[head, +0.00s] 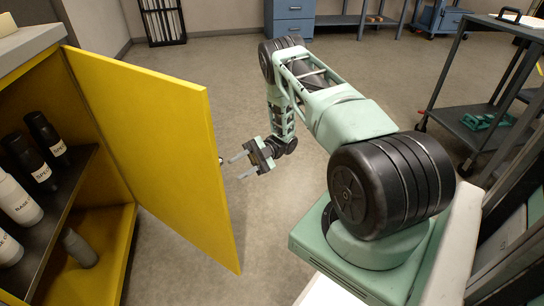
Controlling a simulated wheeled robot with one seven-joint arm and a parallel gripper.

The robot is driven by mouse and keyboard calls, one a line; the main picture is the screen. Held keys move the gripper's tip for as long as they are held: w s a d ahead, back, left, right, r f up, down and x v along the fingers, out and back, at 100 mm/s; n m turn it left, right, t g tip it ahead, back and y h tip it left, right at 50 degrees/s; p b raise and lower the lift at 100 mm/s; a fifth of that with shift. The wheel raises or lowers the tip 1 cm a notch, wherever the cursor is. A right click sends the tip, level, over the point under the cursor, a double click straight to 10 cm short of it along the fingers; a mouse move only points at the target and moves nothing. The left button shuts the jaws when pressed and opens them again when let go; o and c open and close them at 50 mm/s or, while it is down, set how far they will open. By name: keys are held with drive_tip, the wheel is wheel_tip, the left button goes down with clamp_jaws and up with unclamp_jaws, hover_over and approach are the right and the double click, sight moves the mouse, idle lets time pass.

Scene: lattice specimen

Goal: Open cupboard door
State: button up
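The yellow cupboard door (165,140) stands wide open at the left, swung out from the cupboard (20,65). A small knob (221,160) shows at the door's free edge. My gripper (238,167) is just right of that edge, near the knob and apart from it. Its two fingers point left toward the door, spread with a gap between them and nothing in it. The door's outer face is mostly hidden from this view.
Inside the cupboard, black bottles (44,135) and white bottles (18,200) stand on a dark shelf (70,185), with a grey bottle (79,247) below. A grey cart (470,130) stands at the right. Blue drawers (294,18) are at the back. The middle floor is clear.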

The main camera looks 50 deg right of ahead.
drive_tip(key=s+d+f+b, duration=0.1)
drive_tip(key=s+d+b, duration=0.1)
drive_tip(key=d, duration=0.9)
drive_tip(key=shift+s+f+b, duration=0.25)
drive_tip(key=shift+s+b, duration=0.05)
drive_tip(key=shift+b, duration=0.45)
idle(0.3)
